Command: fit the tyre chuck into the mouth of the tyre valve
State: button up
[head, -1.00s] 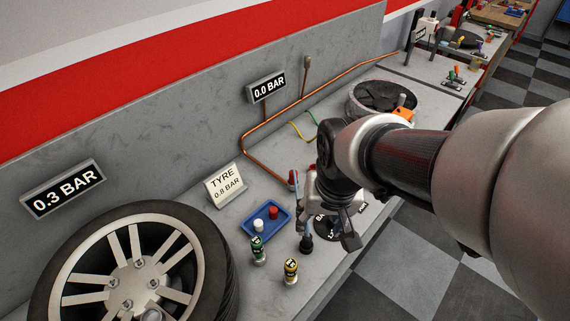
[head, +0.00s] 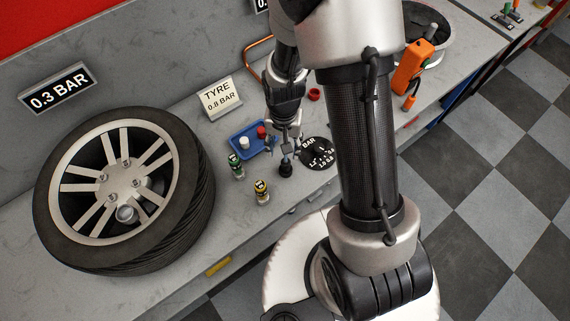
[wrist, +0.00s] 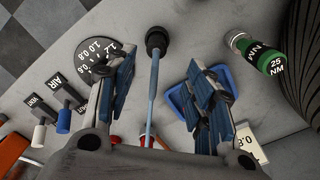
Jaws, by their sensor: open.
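The tyre chuck, a black round head (head: 286,169) on a thin blue stem, stands at the bench's front part. In the wrist view its black head (wrist: 156,40) and stem run between my fingers. My gripper (head: 284,145) points down over it, its fingers apart on either side of the stem; I cannot tell whether either finger touches it. The wheel with its black tyre (head: 190,215) lies at the left. A round metal piece (head: 126,213) on its rim may be the tyre valve; its mouth is too small to make out.
A blue tray (head: 240,150) with white and red caps is behind. A black BAR dial (head: 318,152) is to the right. AIR and VENT levers (wrist: 62,120) show in the wrist view.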

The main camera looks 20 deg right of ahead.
aim_at(286, 161)
notch_tip(286, 161, down, 5)
jog(key=shift+r+b, duration=0.1)
jog(key=shift+b, duration=0.35)
jog(key=f, duration=0.2)
jog(key=f+b, duration=0.1)
jog(key=f, duration=0.2)
jog(key=shift+s+d+f+b, duration=0.1)
jog(key=shift+s+d+b, duration=0.1)
jog(key=shift+b, duration=0.1)
jog(key=shift+c, duration=0.3)
grip_shut()
